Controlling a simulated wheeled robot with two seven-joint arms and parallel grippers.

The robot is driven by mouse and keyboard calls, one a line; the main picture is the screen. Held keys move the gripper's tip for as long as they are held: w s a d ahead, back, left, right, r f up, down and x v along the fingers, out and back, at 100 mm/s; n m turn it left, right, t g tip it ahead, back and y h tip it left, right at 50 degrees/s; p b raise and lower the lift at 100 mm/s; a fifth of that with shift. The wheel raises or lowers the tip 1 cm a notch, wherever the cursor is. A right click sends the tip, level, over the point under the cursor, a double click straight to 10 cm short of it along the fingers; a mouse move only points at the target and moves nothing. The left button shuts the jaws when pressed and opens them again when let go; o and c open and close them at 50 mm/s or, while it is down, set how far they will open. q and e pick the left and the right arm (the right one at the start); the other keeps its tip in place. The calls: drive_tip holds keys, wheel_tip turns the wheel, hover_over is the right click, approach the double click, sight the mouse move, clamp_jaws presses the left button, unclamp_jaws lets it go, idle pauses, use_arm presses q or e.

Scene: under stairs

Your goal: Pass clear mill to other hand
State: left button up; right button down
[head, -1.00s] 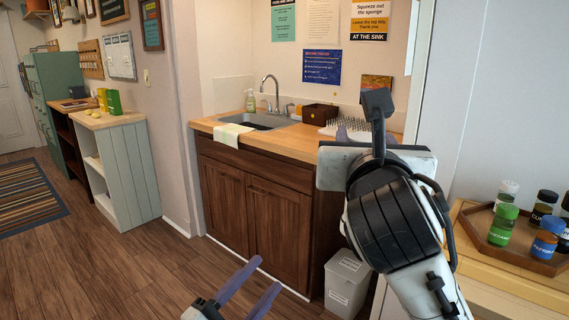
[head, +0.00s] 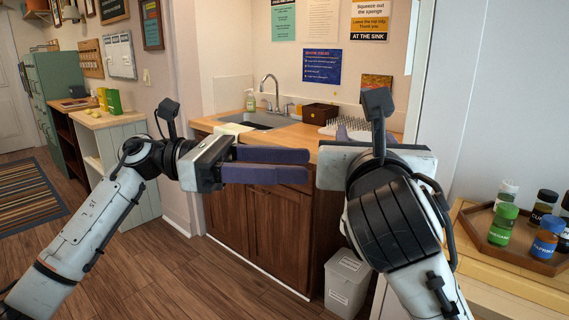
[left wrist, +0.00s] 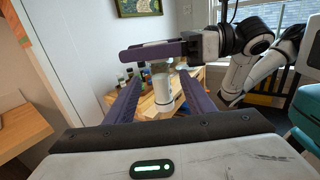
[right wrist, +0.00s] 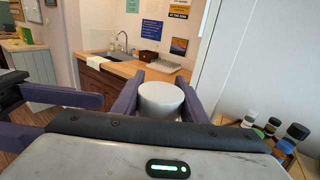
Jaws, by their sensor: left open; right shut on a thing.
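The clear mill (right wrist: 161,97) is between the fingers of my right gripper (right wrist: 162,84), which is shut on it; its round pale top shows in the right wrist view. In the head view my right gripper (head: 362,135) hides the mill. In the left wrist view the mill (left wrist: 162,92) looks upright, with a pale lower body, below the right gripper's fingers. My left gripper (head: 308,165) is open and empty, left of the right gripper, fingers pointing right. In the left wrist view the mill appears between its spread fingers; I cannot tell how far beyond the tips.
A wooden tray (head: 555,266) with several spice jars stands on the counter at the right. The sink counter (head: 292,143) is behind the grippers, with a brown box (head: 320,112) and a spiked rack. A bin (head: 347,285) stands on the floor below.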

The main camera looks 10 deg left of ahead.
use_arm(q)
drive_tip(key=d, duration=1.1)
drive_tip(key=shift+w+d, duration=0.2)
drive_tip(key=shift+d, duration=0.15)
drive_tip(key=c, duration=1)
drive_tip(key=shift+r, duration=0.1)
use_arm(e)
drive_tip(key=c, duration=1)
unclamp_jaws()
